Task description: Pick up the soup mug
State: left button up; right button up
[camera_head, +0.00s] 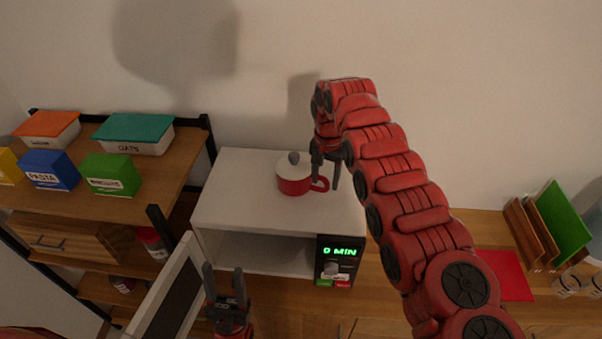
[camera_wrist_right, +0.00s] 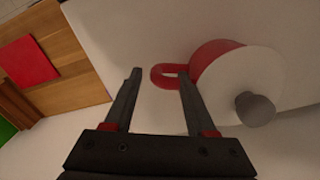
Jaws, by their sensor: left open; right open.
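The soup mug (camera_head: 291,182) is red with a white lid and a grey knob. It stands upright on top of the white microwave, its red handle pointing right. My right gripper (camera_head: 325,180) is open above the microwave at the handle's side. In the right wrist view the mug (camera_wrist_right: 221,68) is at the upper right, and the handle shows between and beyond the open fingers of my right gripper (camera_wrist_right: 158,92). I cannot tell whether a finger touches the handle. My left gripper (camera_head: 225,285) is open and empty, low in front of the microwave near its open door.
The microwave (camera_head: 235,204) has its door (camera_head: 172,290) swung open at the left and shows "0 MIN". A shelf at left holds boxes, including a green one (camera_head: 111,175). A red mat (camera_head: 503,274) and upright boards (camera_head: 532,236) are at right. The microwave top is otherwise clear.

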jog(key=shift+d+f, duration=0.2)
jog(key=shift+f, duration=0.3)
jog(key=shift+d+f, duration=0.2)
jog(key=shift+f, duration=0.25)
jog(key=shift+d, duration=0.2)
jog(key=shift+s+a+r, duration=0.1)
jog(key=shift+a, duration=0.35)
jog(key=c, duration=0.5)
jog(key=shift+d, duration=0.2)
grip_shut()
